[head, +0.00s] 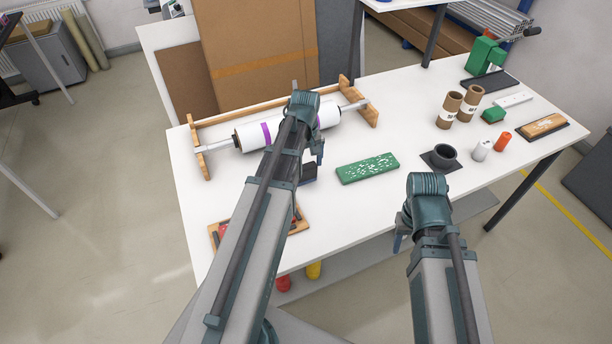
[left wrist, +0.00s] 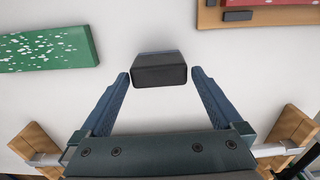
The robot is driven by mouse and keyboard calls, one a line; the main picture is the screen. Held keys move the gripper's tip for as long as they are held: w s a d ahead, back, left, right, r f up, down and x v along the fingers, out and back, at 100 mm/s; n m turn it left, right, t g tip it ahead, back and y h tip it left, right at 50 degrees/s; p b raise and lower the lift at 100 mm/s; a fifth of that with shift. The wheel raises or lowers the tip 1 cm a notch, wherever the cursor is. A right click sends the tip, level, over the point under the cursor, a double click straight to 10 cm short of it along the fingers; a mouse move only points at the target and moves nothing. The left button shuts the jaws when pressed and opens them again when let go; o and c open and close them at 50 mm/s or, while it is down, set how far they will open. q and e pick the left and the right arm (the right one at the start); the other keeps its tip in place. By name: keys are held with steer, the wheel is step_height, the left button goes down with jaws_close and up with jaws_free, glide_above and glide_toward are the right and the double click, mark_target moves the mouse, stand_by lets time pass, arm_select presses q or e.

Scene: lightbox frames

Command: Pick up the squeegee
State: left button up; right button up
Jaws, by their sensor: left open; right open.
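A small dark block with a bluish edge, which looks like the squeegee (head: 309,173), lies on the white table just below my left gripper (head: 318,150). In the left wrist view the squeegee (left wrist: 158,72) shows its dark end between the fingertips of my left gripper (left wrist: 161,77). The jaws are open, with a gap on both sides of it. Part of the squeegee is hidden by my left arm in the head view. My right gripper (head: 399,240) is by the table's front edge, largely hidden behind its own wrist, and holds nothing that I can see.
A white roller (head: 253,137) on a wooden stand (head: 200,160) lies behind the left gripper. A speckled green block (head: 367,168) lies to the right, a wooden tray (head: 216,237) at front left. A black cup (head: 444,153) and cardboard tubes (head: 449,108) stand further right.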

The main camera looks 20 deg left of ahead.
mark_target(306, 174)
arm_select(q)
step_height(306, 174, down, 5)
steer(key=b, duration=0.4)
steer(key=shift+d, duration=0.1)
steer(key=shift+r, duration=0.1)
steer(key=c, duration=1.1)
